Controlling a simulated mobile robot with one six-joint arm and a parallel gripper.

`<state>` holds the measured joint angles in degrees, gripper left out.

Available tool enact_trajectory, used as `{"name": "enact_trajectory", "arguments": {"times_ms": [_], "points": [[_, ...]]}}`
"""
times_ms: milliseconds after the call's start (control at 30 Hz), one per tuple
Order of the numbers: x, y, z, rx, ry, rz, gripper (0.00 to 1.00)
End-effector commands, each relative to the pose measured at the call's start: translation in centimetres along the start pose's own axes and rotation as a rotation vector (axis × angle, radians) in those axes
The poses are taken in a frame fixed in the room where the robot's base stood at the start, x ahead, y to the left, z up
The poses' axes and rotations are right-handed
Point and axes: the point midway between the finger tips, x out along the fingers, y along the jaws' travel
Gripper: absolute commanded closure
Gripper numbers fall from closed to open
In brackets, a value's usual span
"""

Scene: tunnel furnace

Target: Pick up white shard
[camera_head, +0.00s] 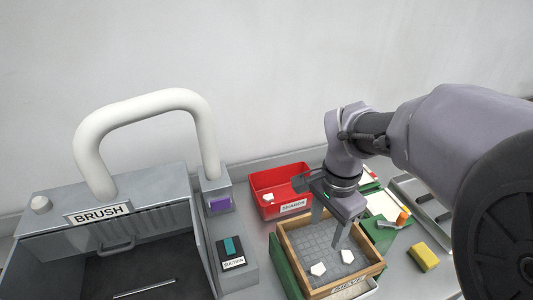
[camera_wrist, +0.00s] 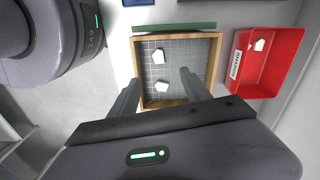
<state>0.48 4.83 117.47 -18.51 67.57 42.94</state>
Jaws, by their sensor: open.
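Two white shards lie apart on the gridded floor of a wooden tray (camera_head: 376,268). One shard (camera_head: 318,269) is nearer the front left, the other (camera_head: 347,256) nearer the right side. In the wrist view they show as an upper shard (camera_wrist: 159,55) and a lower shard (camera_wrist: 162,86). A third white shard (camera_head: 268,198) lies in the red bin (camera_head: 262,180), also seen in the wrist view (camera_wrist: 259,45). My gripper (camera_head: 329,226) is open and empty over the tray, fingers pointing down. In the wrist view the lower shard appears between its fingertips (camera_wrist: 161,76).
The red bin stands behind the tray, against the wall side. A yellow sponge (camera_head: 424,257) and an orange-ended tool (camera_head: 402,217) lie right of the tray.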

Motion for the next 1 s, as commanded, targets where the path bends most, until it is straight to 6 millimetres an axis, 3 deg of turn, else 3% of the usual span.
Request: {"name": "enact_trajectory", "arguments": {"times_ms": [200, 400, 567, 800, 1000], "points": [[6.8, 0.1, 0.1, 0.003, -0.003, 0.007, 0.44], [11.4, 0.1, 0.1, 0.002, -0.002, 0.005, 0.44], [12.7, 0.0, 0.1, 0.001, -0.001, 0.002, 0.44], [17.1, -0.2, 0.6, 0.001, -0.002, 0.005, 0.44], [17.3, -0.2, 0.5, 0.002, -0.001, 0.002, 0.44]]}}
